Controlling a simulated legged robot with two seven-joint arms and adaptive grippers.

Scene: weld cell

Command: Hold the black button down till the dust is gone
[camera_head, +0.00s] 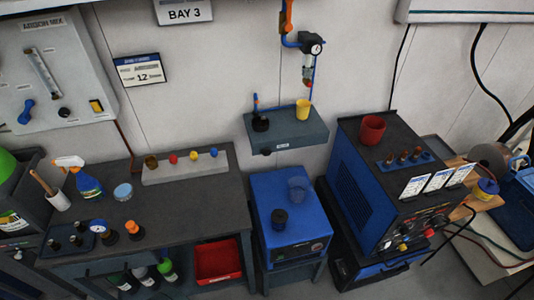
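No control in view is plainly marked as the black button, and I see no dust at this size. Several dark candidates show. A black round piece (261,124) sits at the left end of the grey wall shelf (312,133), and a small black knob (266,151) is under that shelf's front edge. A black knob (64,112) is on the gas panel at the upper left. Neither of my grippers is in view.
A dark bench (190,205) at left holds a spray bottle (80,178), a round tin (123,191) and a strip with several coloured pieces (188,166). A blue welding machine (360,190) with a red cup (372,129) stands right. The bench's right part is clear.

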